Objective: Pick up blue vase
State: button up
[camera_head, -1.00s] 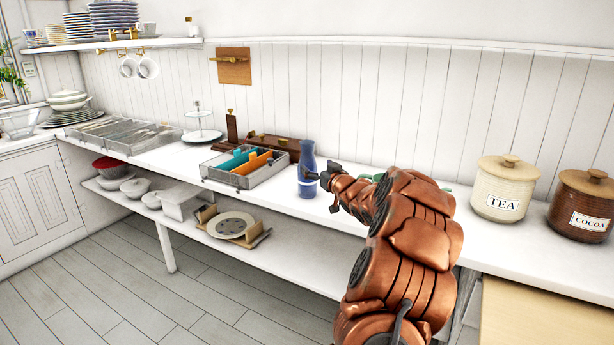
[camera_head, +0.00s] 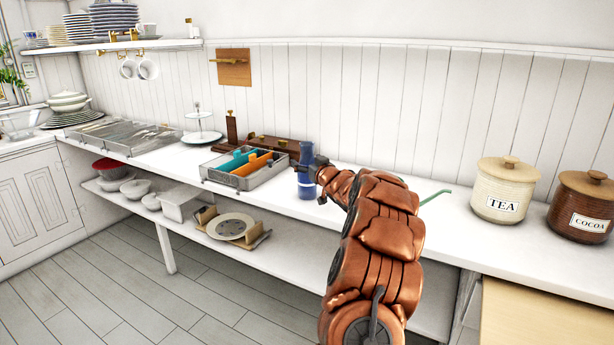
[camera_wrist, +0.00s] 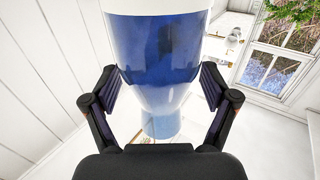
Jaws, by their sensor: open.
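In the wrist view the vase (camera_wrist: 158,50) fills the middle, blue and white and glossy. My gripper (camera_head: 318,176) is at the vase's right side in the head view, its near finger overlapping the vase. In the wrist view my gripper (camera_wrist: 160,100) is open, with one finger on each side of the vase.
A grey divided tray (camera_head: 243,169) stands left of the vase, with a dark wooden rack (camera_head: 275,143) behind it. The tea jar (camera_head: 505,190) and cocoa jar (camera_head: 582,206) stand far right. A green thin item (camera_head: 436,195) lies behind my arm. The wall is close behind.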

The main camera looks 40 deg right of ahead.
jog(key=c, duration=1.4)
jog(key=shift+r, duration=0.1)
jog(key=shift+c, duration=0.2)
